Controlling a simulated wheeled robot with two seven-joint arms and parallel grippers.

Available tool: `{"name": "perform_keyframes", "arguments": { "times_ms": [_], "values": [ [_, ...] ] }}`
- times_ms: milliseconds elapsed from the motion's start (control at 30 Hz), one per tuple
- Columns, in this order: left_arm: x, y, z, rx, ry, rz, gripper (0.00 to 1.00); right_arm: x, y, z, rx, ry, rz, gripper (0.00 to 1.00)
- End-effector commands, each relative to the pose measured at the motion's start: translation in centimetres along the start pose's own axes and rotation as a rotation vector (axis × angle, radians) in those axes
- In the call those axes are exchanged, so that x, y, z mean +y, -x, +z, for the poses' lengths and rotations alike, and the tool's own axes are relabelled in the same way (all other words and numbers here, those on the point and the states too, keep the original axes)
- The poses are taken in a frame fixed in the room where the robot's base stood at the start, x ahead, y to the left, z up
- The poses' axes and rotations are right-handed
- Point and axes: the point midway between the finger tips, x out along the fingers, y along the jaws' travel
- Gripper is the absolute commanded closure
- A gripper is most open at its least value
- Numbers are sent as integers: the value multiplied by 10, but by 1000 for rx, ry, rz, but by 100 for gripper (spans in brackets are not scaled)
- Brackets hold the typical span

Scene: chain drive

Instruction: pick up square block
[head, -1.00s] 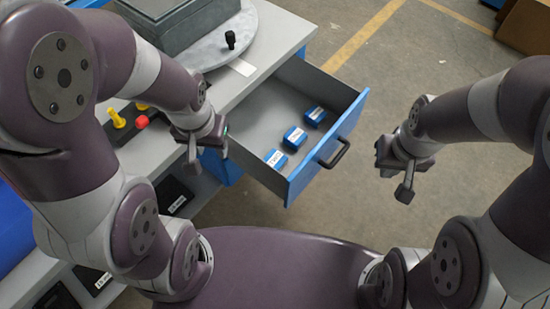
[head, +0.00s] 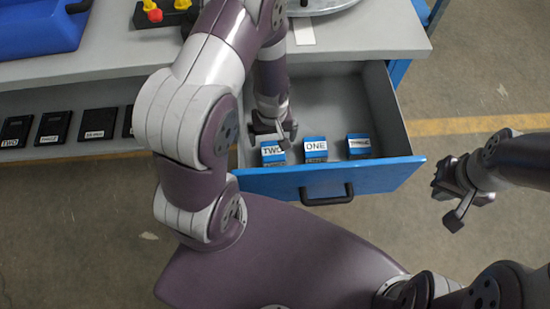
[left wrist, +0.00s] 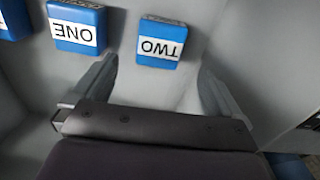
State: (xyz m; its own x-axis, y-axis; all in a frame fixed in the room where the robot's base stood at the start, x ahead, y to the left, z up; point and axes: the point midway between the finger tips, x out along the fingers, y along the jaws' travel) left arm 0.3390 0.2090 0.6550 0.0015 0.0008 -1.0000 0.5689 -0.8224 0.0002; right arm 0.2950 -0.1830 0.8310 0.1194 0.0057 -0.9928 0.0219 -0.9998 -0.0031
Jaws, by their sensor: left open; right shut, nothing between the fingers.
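Three blue blocks with white labels lie in a row in the open drawer. In the head view, block TWO (head: 272,153) is at the left, block ONE (head: 316,149) in the middle, and a third block (head: 358,146) with an unreadable label at the right. They look alike, so I cannot tell which is the square one. My left gripper (head: 276,134) is open in the drawer behind block TWO. In the left wrist view, block TWO (left wrist: 162,42) lies ahead, between the lines of the open fingers (left wrist: 158,72), not gripped. My right gripper (head: 453,205) is shut and empty, right of the drawer.
The drawer's blue front (head: 385,176) with its dark handle (head: 327,199) stands before the blocks, and grey walls enclose them. The grey worktop (head: 375,32) is above. A shelf at the left holds several dark labelled plates (head: 52,127). The floor at the right is clear.

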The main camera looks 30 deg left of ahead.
Motion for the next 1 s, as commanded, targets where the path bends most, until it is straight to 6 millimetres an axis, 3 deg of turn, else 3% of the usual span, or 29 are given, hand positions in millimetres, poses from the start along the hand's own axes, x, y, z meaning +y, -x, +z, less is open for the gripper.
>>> {"name": "perform_keyframes", "arguments": {
  "times_ms": [100, 267, 500, 767, 967, 1000],
  "values": [
    [0, -25, 1, -3, -2, -2, 0, 0, -7, 1, 0, 0, 0, 100],
    [0, -43, 1, -2, -4, -1, 0, 0, -12, 1, 0, 0, 0, 100],
    [0, -85, 3, -1, -4, 0, 0, 0, -26, 3, 0, 0, 0, 100],
    [1, -87, 3, 0, -4, 0, 0, 0, -25, 3, 0, 0, 0, 100],
    [1, -87, 3, 0, -5, 0, 62, 0, -25, 3, 0, 0, 0, 100],
    [1, -87, 3, 0, -5, 1, 68, 0, -25, 3, 0, 0, 0, 100]
  ]
}}
